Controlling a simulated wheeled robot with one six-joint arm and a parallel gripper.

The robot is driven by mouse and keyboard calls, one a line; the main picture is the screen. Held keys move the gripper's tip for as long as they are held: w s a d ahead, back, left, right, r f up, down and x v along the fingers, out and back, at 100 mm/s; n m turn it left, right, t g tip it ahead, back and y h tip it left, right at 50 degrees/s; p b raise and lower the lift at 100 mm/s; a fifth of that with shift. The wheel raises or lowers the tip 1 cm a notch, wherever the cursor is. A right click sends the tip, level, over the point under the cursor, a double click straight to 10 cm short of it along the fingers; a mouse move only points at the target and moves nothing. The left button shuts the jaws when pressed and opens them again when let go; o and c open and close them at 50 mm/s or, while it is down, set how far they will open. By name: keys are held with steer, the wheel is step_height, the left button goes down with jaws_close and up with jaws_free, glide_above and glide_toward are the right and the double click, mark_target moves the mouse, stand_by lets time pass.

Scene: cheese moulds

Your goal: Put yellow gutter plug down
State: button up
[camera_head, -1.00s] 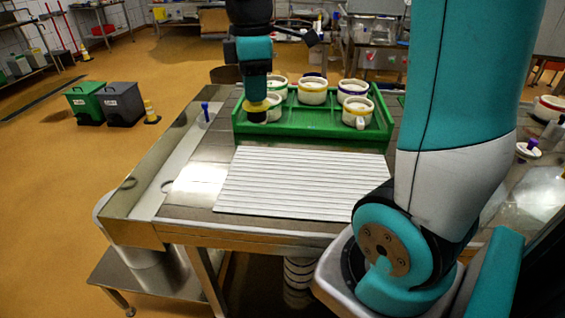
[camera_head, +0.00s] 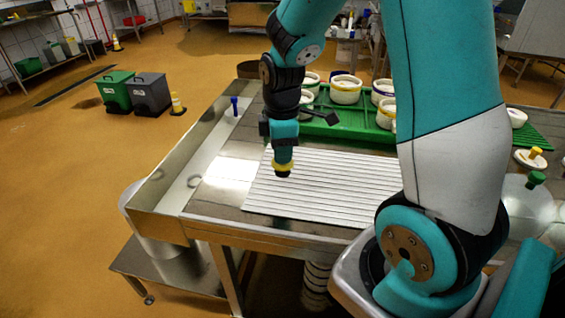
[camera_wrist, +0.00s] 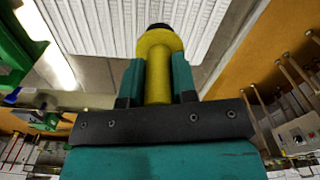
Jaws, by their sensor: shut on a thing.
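My gripper (camera_head: 283,152) is shut on the yellow gutter plug (camera_head: 283,165), which has a wide yellow collar and a dark lower end. The plug hangs downward over the left part of the white ribbed board (camera_head: 330,190); I cannot tell the exact gap beneath it. In the wrist view, the plug's yellow stem (camera_wrist: 158,75) sits between the two teal fingers, with its dark end (camera_wrist: 159,26) against the white ribs. A metal gutter (camera_head: 190,165) runs along the table's left side. A blue plug (camera_head: 234,106) stands upright at the gutter.
A green tray (camera_head: 345,132) with several white moulds stands behind the board, partly hidden by my arm. Green-topped (camera_head: 536,179) and yellow-topped (camera_head: 535,153) items stand at the right. The bare metal tabletop (camera_head: 225,180) left of the board is clear.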

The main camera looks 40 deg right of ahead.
steer(key=shift+f, duration=1.85)
steer(key=shift+f, duration=0.1)
steer(key=o, duration=1)
steer(key=shift+c, duration=0.2)
steer(key=r, duration=1.2)
steer(key=shift+a+r, duration=0.15)
steer(key=shift+a, duration=0.15)
steer(key=s+a+r+m+y, duration=0.2)
steer(key=s+a, duration=0.6)
steer(key=a, duration=0.1)
steer(key=s+a+r+m+y, duration=0.2)
steer(key=s+a, duration=0.6)
steer(key=a, duration=0.2)
steer(key=shift+a+r, duration=0.2)
steer(key=shift+a, duration=0.05)
